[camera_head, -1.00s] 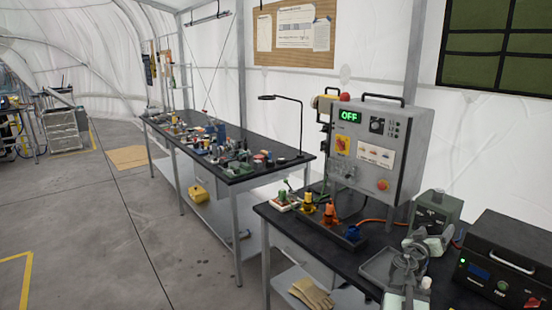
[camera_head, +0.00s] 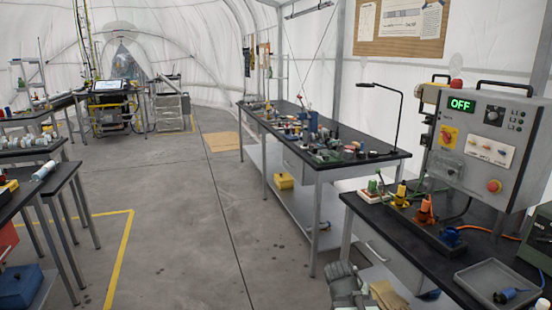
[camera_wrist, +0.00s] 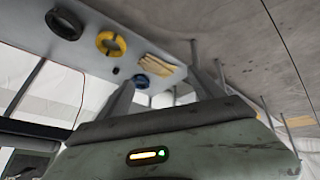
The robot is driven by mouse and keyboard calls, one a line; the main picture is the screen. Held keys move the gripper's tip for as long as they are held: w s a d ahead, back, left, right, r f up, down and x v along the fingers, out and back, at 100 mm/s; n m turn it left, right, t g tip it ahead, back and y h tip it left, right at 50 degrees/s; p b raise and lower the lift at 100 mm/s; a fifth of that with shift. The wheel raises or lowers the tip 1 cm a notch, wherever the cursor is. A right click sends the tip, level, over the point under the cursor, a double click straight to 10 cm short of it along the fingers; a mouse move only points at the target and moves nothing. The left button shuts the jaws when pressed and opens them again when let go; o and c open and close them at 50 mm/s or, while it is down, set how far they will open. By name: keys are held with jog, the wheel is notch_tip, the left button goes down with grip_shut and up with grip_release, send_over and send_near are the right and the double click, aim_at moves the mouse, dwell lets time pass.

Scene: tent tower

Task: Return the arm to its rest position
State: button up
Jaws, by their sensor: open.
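My gripper (camera_head: 345,278) shows at the bottom of the head view as a grey shape, in front of the near bench (camera_head: 385,222) and left of the gloves on its lower shelf. In the wrist view my gripper (camera_wrist: 163,88) has its two dark fingers spread apart, with nothing held between them. My upper arm is not clearly seen, so the arm's full pose is hidden.
The near bench carries a grey tray (camera_head: 490,283), coloured connectors (camera_head: 425,212) and a control box (camera_head: 485,145) reading OFF. Tan gloves (camera_head: 388,296) lie below; the wrist view shows them near a yellow coil (camera_wrist: 112,44). Open floor (camera_head: 180,200) lies to the left.

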jog(key=s+a+f+n+g+y, duration=0.4)
jog(key=s+a+y, duration=0.1)
jog(key=s+a, duration=0.4)
notch_tip(320, 180, up, 14)
jog(key=p, duration=1.3)
jog(key=shift+s+a+f+n+g+p, duration=0.2)
jog(key=shift+a+n+g+p, duration=0.1)
jog(key=shift+g, duration=0.1)
